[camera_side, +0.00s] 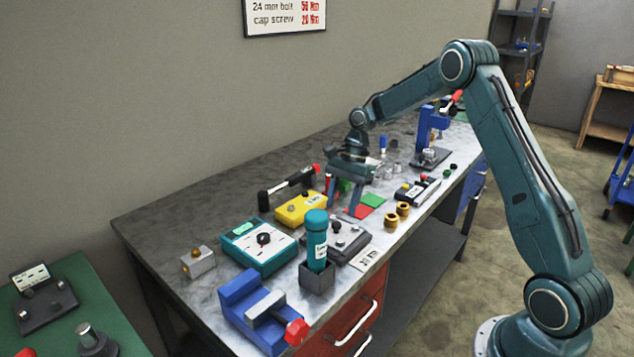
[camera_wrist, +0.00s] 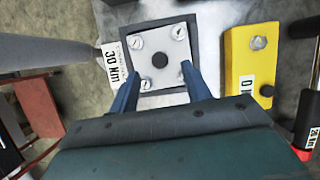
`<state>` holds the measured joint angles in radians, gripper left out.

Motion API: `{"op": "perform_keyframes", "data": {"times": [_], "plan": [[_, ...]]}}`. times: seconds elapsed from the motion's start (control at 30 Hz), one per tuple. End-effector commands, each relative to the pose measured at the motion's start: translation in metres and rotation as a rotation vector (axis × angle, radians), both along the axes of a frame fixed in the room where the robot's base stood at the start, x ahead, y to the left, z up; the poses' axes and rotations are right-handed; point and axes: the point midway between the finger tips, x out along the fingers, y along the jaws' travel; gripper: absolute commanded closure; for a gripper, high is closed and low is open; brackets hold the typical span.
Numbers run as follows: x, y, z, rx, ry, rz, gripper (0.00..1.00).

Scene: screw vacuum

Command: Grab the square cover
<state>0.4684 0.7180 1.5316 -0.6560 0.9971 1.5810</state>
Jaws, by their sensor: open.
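The square cover (camera_wrist: 146,70) is a pale grey plate with a screw at each corner and a dark round knob in its middle. It lies flat on a dark square base (camera_wrist: 133,43). In the side view the cover (camera_side: 348,234) sits on its dark base near the bench's front edge, partly hidden behind the teal cylinder. My gripper (camera_side: 343,207) is above the bench with its fingers pointing down. In the wrist view my gripper (camera_wrist: 163,77) is open and empty, its fingers seen over the near corners of the cover. I cannot tell the height gap.
A yellow box (camera_side: 300,208) with a knob lies beside the base. A teal cylinder (camera_side: 316,240) stands in a dark holder in front. A teal meter (camera_side: 259,245), a blue vise (camera_side: 255,310) and brass fittings (camera_side: 391,222) are close by.

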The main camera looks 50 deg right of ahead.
Motion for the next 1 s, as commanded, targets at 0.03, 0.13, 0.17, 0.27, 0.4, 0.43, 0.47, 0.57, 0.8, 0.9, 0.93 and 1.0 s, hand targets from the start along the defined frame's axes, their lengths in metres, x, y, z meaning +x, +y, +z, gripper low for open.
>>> {"op": "perform_keyframes", "data": {"times": [0.03, 0.13, 0.17, 0.27, 0.4, 0.43, 0.47, 0.57, 0.8, 0.9, 0.93, 1.0], "plan": [[-0.001, 0.002, -0.004, 0.001, 0.003, 0.000, 0.52], [-0.001, 0.006, -0.014, 0.001, 0.002, 0.002, 0.52], [-0.001, 0.007, -0.017, 0.001, 0.004, 0.002, 0.52], [-0.002, 0.011, -0.028, 0.001, 0.002, 0.002, 0.52], [-0.002, 0.016, -0.040, 0.001, 0.003, 0.001, 0.52], [-0.002, 0.016, -0.041, 0.000, 0.001, 0.002, 0.52], [-0.002, 0.017, -0.042, 0.000, 0.001, 0.002, 0.52], [-0.002, 0.017, -0.044, -0.001, 0.000, 0.001, 0.52], [-0.002, 0.017, -0.044, -0.001, 0.000, 0.001, 0.52], [-0.002, 0.017, -0.044, -0.001, 0.000, 0.001, 0.52], [-0.002, 0.017, -0.044, -0.001, 0.000, 0.001, 0.52], [-0.002, 0.017, -0.044, -0.001, 0.000, 0.001, 0.54]]}}
